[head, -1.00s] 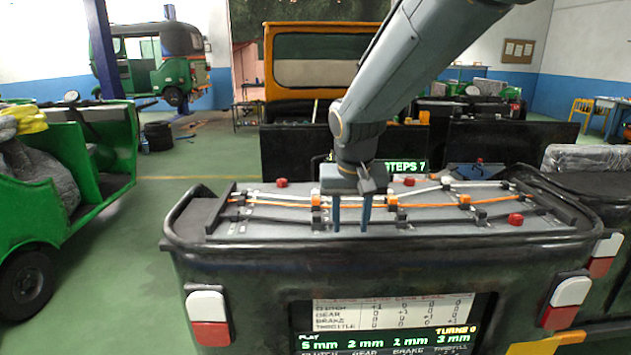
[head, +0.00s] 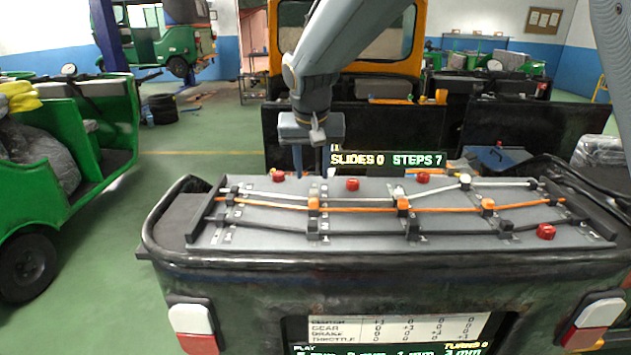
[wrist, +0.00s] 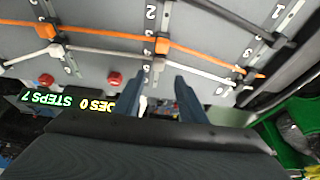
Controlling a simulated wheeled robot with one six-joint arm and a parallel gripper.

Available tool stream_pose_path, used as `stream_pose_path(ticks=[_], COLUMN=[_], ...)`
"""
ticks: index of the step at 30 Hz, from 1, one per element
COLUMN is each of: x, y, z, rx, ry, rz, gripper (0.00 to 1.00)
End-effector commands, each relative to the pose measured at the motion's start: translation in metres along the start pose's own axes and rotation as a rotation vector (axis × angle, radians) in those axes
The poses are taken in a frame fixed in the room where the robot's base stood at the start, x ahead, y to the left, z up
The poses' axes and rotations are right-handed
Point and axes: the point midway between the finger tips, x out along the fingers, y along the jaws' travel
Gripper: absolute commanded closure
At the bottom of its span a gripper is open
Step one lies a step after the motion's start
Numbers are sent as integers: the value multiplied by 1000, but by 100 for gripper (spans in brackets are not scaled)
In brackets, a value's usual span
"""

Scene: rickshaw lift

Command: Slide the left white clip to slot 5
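A grey board (head: 360,227) carries a white, an orange and a black cable across several slotted rails. Two white clips show clearly in the head view, one at mid-board (head: 398,192) and one farther right (head: 466,181). The mid-board clip also shows at left in the wrist view (wrist: 55,50). My gripper (head: 308,172) is open at the board's far edge, above that rail. In the wrist view its fingers (wrist: 157,82) stand apart, with nothing clearly held.
Red knobs stand along the far edge (head: 352,184) and at the right front (head: 545,232). Black clips (head: 412,230) sit near the front. A display (head: 388,160) behind the board reads SLIDES 0, STEPS 7. A raised black rim (head: 390,262) surrounds the board.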

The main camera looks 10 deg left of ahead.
Motion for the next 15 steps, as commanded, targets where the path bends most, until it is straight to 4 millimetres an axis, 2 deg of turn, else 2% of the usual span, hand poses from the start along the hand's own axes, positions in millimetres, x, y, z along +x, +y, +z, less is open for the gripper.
stream_pose_path(ticks=[9,15], x=[47,66], y=[4,2], z=[0,0], rx=[5,3], ry=[-3,-2], rz=[3,2], gripper=[62,62])
